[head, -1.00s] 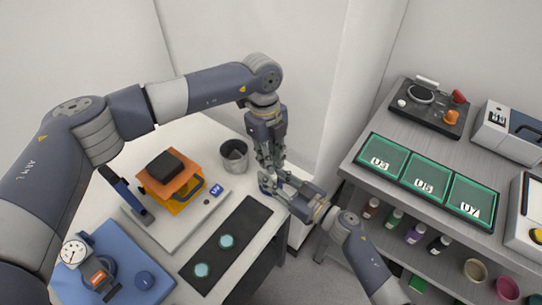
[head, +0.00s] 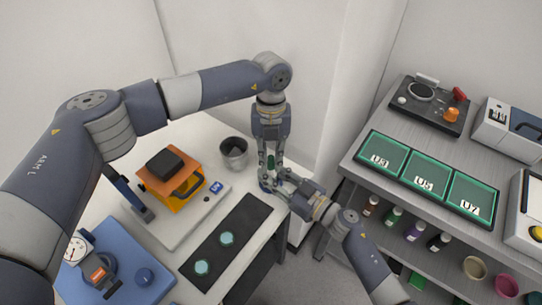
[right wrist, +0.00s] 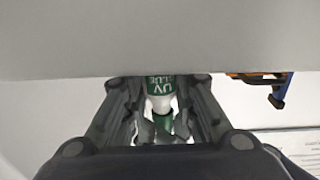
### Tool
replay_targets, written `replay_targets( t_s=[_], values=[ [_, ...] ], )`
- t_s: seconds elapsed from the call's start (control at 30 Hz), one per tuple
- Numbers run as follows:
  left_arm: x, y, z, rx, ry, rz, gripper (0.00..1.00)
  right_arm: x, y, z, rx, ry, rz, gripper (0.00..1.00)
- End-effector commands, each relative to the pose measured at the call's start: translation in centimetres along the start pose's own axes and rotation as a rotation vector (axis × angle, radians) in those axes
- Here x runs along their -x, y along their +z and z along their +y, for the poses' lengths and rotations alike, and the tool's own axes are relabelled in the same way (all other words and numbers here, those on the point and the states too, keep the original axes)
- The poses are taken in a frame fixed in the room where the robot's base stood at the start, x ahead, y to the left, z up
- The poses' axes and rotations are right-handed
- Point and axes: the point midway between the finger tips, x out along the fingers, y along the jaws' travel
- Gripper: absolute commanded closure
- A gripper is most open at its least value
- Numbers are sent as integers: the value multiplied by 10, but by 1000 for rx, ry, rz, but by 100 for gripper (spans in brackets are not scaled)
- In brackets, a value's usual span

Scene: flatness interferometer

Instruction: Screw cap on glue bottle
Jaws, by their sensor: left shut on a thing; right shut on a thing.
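The glue bottle (right wrist: 161,82), with a green "UV GLUE" label and a white tapering end, is between the fingers of my right gripper (head: 276,186). My right gripper is shut on it, and its fingers hide most of it in the head view. The green cap (right wrist: 163,127) is at the white end, in line with the bottle. I cannot tell whether its thread is engaged. My left gripper (head: 269,172) points down from above, shut on the cap, whose green shows between its fingers in the head view (head: 270,161).
A grey cup (head: 233,153) stands just left of the grippers. A dark mat (head: 246,220) with two teal discs lies on the white table's near side. An orange stage (head: 170,182) is further left. A shelf with green trays (head: 428,178) stands right, across a gap.

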Motion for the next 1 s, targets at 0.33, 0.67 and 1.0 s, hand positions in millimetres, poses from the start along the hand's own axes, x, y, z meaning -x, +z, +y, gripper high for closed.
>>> replay_targets(
  t_s=[0.33,0.67,1.0],
  values=[
    [0,0,0,-578,70,0,89,0,0,0,0,0,0,100],
    [0,1,0,-1157,141,1,89,0,0,0,0,0,-1,100],
    [0,1,1,-1768,215,1,89,0,0,0,0,-1,-1,100]
  ],
)
